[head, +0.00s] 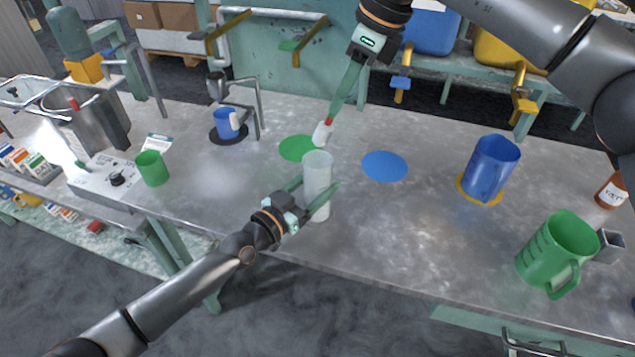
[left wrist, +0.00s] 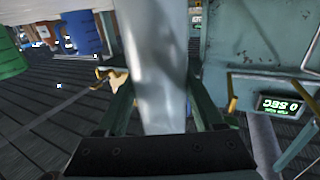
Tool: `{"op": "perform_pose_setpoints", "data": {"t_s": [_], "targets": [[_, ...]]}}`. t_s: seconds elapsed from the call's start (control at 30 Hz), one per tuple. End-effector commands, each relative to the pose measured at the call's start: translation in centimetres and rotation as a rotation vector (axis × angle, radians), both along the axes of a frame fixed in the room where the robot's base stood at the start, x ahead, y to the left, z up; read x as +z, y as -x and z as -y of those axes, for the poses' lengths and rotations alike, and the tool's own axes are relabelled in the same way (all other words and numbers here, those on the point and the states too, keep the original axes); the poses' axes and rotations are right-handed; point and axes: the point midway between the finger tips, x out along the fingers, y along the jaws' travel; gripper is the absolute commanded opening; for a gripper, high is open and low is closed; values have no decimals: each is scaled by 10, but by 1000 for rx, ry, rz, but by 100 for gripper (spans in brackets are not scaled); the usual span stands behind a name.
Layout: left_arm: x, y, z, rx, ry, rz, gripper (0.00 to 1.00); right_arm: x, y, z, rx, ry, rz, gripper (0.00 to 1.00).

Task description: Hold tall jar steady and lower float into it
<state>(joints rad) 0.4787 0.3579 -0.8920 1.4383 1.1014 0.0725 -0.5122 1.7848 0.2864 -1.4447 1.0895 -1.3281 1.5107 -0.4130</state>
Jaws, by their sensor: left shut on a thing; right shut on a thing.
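The tall jar (head: 317,172) is a translucent whitish cylinder standing upright near the front edge of the bench. My left gripper (head: 319,195) is shut on the jar, one finger on each side. In the left wrist view the jar (left wrist: 163,75) fills the middle between the two green fingers. The float (head: 322,134) is small, white and red. My right gripper (head: 327,122) is shut on it and holds it tilted, just above and slightly right of the jar's mouth in the head view. The jar's inside is not clearly visible.
A green disc (head: 297,148) and a blue disc (head: 385,166) lie on the bench (head: 400,225). A blue jug (head: 490,168) and a green jug (head: 557,252) stand at right. A green cup (head: 151,168) and a blue mug (head: 226,122) stand at left.

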Motion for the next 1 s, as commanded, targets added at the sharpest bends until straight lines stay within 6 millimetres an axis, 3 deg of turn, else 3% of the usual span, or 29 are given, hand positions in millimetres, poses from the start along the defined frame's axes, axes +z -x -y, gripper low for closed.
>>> {"op": "perform_pose_setpoints", "data": {"t_s": [0.97, 1.0], "targets": [[0, 0, 0, 0, -1, -1, 8, -69, 0, 0, 0, 1, -1, 0], [0, 0, 0, 0, -1, -1, 8, -69, 0, 0, 0, 0, 0, 23]]}}
